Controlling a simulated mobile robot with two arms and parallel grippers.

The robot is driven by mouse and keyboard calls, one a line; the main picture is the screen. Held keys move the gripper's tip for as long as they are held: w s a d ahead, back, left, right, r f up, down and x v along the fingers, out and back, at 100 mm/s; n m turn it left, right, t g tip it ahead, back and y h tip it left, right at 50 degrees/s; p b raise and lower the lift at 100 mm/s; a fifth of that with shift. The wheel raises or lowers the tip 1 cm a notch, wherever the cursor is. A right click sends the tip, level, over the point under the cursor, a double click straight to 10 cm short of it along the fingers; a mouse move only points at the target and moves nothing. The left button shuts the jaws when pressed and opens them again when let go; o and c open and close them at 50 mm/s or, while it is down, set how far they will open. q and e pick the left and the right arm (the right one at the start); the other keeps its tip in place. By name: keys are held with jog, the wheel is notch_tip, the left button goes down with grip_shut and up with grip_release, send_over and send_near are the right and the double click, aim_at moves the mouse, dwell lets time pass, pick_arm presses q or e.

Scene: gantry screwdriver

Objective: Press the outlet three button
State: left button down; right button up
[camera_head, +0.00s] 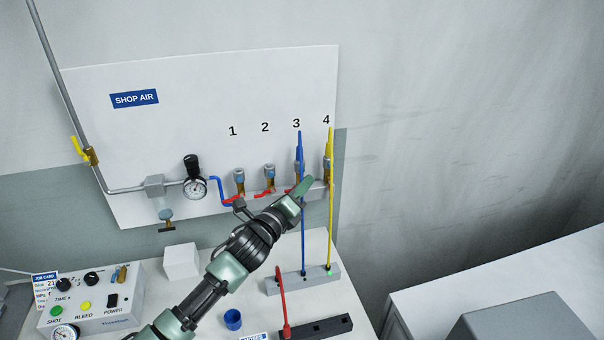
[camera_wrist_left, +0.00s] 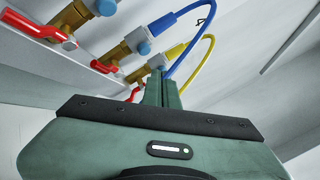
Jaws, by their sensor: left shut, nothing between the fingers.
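The wall panel carries a row of outlets under the numbers 1 to 4. Outlet three (camera_head: 297,167) is a brass fitting with a blue hose (camera_head: 301,215) on it. In the left wrist view, outlet three (camera_wrist_left: 136,38) has a light-blue round button (camera_wrist_left: 144,48) on its side, and the blue hose (camera_wrist_left: 190,50) curves away from it. My left gripper (camera_head: 307,184) is shut and empty, just below and in front of outlets three and four. Its fingers (camera_wrist_left: 161,88) show beneath the fittings in the wrist view. I cannot tell whether they touch anything. My right gripper is not in view.
Outlet four (camera_head: 326,165) with a yellow hose (camera_head: 331,215) is close to the fingers. Red valve levers (camera_wrist_left: 105,67) jut out below the outlets. A grey block (camera_head: 290,282), a control box (camera_head: 92,308) and a blue cup (camera_head: 233,319) stand on the bench.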

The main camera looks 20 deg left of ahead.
pick_arm(q)
jog(key=shift+w+a, duration=0.45)
jog(key=shift+w, duration=0.15)
dwell(1.1)
jog(key=shift+w, duration=0.1)
dwell(0.5)
jog(key=shift+w+a, duration=0.25)
jog(key=shift+w+a+r, duration=0.1)
jog(key=shift+w+a, duration=0.15)
jog(key=shift+w, duration=0.1)
dwell(0.9)
jog(key=shift+s+d, duration=0.45)
jog(key=shift+s, duration=0.25)
